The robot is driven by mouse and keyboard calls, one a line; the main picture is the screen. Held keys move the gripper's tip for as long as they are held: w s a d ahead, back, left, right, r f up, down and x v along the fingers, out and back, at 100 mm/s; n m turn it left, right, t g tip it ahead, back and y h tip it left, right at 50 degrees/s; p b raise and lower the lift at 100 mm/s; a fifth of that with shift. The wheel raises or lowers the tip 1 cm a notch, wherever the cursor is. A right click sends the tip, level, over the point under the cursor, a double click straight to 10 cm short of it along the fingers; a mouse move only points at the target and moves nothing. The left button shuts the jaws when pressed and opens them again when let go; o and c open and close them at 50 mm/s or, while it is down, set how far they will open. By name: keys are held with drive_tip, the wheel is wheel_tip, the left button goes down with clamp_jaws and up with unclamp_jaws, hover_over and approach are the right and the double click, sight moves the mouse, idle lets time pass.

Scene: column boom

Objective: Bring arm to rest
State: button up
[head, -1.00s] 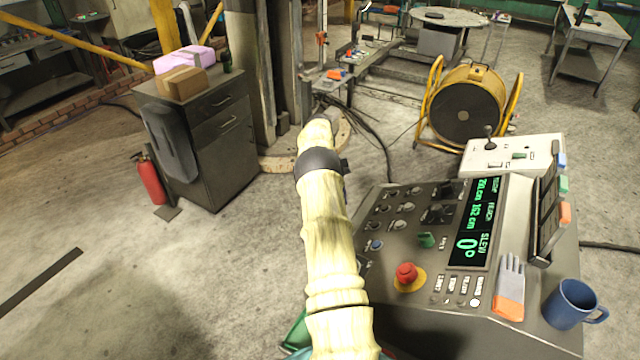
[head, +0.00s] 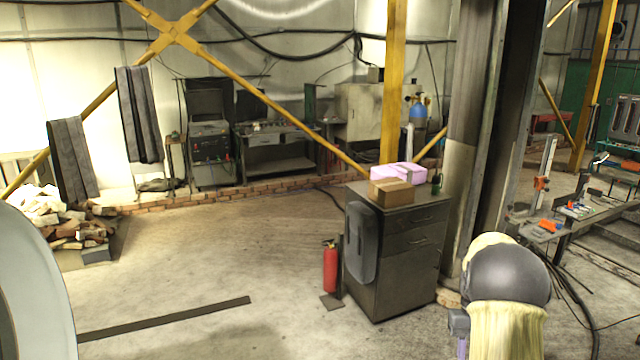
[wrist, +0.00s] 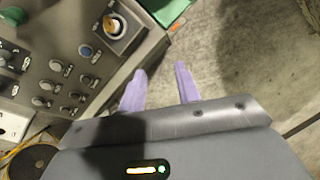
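My arm shows at the lower right of the head view as a pale, wood-like link with a dark grey rounded joint. My gripper (wrist: 162,70) is in the wrist view. Its two purple fingers stand apart with bare floor between them, so it is open and holds nothing. The control console (wrist: 75,65) lies to the left of the fingers in the wrist view, with knobs and a blue button. The fingers appear apart from it. The head view does not show the console or clearly show the fingers.
A dark cabinet (head: 398,250) with a cardboard box (head: 391,192) and a pink package (head: 398,172) stands left of my arm. A red fire extinguisher (head: 330,268) is beside it. A column (head: 490,130) rises behind my arm. The floor (head: 215,265) at left is mostly clear.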

drive_tip(key=s+a+n+t+b, duration=0.1)
drive_tip(key=s+a+t, duration=0.2)
drive_tip(key=s+a, duration=0.5)
drive_tip(key=s+a+r+n+t+b, duration=0.1)
drive_tip(key=s+a+t, duration=0.2)
drive_tip(key=s+a, duration=0.5)
drive_tip(key=a, duration=0.5)
drive_tip(key=shift+t, duration=0.3)
drive_tip(key=shift+w+d, duration=0.1)
